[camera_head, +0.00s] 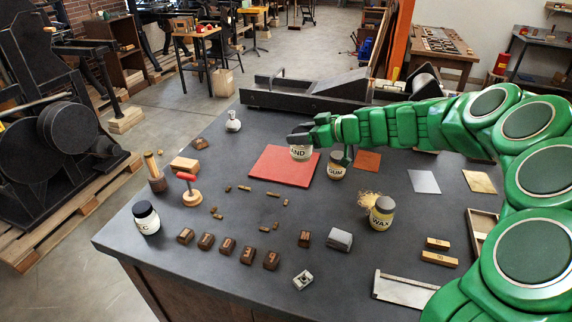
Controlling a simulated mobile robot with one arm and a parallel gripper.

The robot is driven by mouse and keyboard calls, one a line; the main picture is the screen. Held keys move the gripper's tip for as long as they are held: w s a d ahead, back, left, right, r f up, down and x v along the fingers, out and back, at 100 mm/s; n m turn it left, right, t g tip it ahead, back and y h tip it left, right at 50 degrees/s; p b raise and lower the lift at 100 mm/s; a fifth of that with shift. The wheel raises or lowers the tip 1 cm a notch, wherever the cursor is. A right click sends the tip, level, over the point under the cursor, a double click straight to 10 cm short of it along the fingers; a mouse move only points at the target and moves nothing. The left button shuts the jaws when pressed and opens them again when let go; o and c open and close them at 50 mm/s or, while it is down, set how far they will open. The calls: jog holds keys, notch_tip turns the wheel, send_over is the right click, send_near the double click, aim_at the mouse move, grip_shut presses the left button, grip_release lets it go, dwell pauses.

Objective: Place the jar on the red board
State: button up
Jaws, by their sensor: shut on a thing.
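My gripper (303,133) is at the end of my green arm, over the right part of the red board (279,169). It is shut on a pale jar (300,153) whose label reads "AND" in the visible part. The jar's top is hidden by the gripper. I cannot tell whether the jar's bottom touches the board or hangs just above it. The red board lies flat on the dark table, its left part bare. A second jar, labelled "GUM" (337,171), stands just right of the board, partly behind my arm.
A "WAX" jar (382,213) and a dark-lidded jar (146,218) stand nearer on the table. Several small wooden blocks (228,246) line the front. A small white bottle (233,121) stands behind left.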

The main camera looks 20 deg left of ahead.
jog(key=shift+a, duration=0.85)
jog(key=shift+w+a+f, duration=0.15)
jog(key=shift+w+a, duration=0.15)
jog(key=shift+w, duration=0.05)
jog(key=shift+w+a+f, duration=1.05)
jog(key=shift+w+f, duration=0.9)
jog(key=shift+f, duration=0.15)
jog(key=shift+w+a+f, duration=1)
jog(key=shift+w+f, duration=1)
jog(key=shift+f, duration=0.15)
jog(key=shift+w+a+f, duration=1.05)
jog(key=shift+w+f, duration=0.9)
jog(key=shift+f, duration=0.15)
jog(key=o, duration=1.3)
jog(key=shift+f, duration=0.1)
jog(key=shift+o, duration=0.2)
